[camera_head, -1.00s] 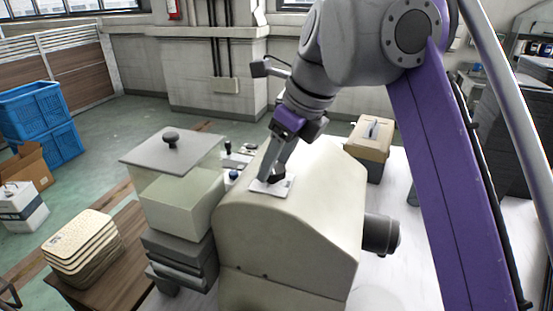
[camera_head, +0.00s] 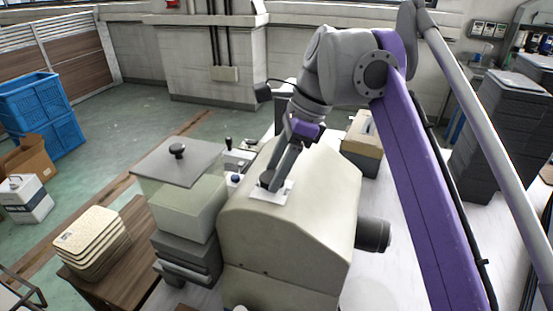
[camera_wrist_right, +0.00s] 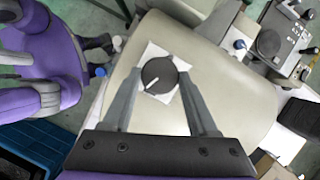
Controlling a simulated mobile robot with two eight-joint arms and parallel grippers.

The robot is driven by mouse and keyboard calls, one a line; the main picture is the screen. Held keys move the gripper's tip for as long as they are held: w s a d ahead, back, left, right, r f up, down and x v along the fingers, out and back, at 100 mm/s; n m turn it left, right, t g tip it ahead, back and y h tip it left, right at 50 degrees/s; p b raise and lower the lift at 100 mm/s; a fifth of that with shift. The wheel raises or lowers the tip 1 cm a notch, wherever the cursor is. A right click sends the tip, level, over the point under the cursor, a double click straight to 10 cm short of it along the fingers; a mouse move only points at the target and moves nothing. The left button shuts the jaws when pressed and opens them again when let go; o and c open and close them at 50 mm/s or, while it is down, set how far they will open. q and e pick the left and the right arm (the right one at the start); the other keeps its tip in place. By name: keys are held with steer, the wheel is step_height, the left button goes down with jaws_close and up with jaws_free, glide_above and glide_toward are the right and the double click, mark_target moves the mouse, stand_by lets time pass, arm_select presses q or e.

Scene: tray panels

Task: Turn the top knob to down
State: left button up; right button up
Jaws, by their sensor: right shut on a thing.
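The top knob (camera_wrist_right: 159,75) is a round dark dial on a white square plate (camera_wrist_right: 152,112) on the beige machine (camera_head: 310,210). In the right wrist view a white pointer line on the knob runs toward its lower left. My right gripper (camera_head: 270,183) reaches down to the knob from above and is shut on it. In the right wrist view the two grey fingers (camera_wrist_right: 163,78) lie on either side of the knob. In the head view the fingers partly hide the knob. My left gripper is not in view.
A clear box with a grey lid (camera_head: 180,163) stands left of the machine. A small panel with a lever and a blue knob (camera_head: 235,178) lies behind it. A stack of cream trays (camera_head: 95,238) sits on a wooden table. A beige case (camera_head: 362,140) is behind the machine.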

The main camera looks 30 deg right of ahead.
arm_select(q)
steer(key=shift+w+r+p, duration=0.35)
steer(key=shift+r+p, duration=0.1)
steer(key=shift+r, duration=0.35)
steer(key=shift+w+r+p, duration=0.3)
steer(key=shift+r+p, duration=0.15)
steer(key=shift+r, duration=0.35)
arm_select(e)
steer(key=shift+w+r+n+g, duration=0.15)
steer(key=shift+n+g, duration=0.65)
steer(key=shift+n, duration=1.3)
steer(key=o, duration=1.4)
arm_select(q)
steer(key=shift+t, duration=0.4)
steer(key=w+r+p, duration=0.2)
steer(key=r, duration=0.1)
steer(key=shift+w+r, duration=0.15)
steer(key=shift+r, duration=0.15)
arm_select(e)
steer(key=v, duration=1)
steer(key=shift+w+d+r, duration=0.1)
steer(key=shift+d+r, duration=0.15)
steer(key=shift+d, duration=0.05)
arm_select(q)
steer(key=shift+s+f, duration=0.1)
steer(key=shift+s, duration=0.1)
arm_select(e)
steer(key=shift+f, duration=0.1)
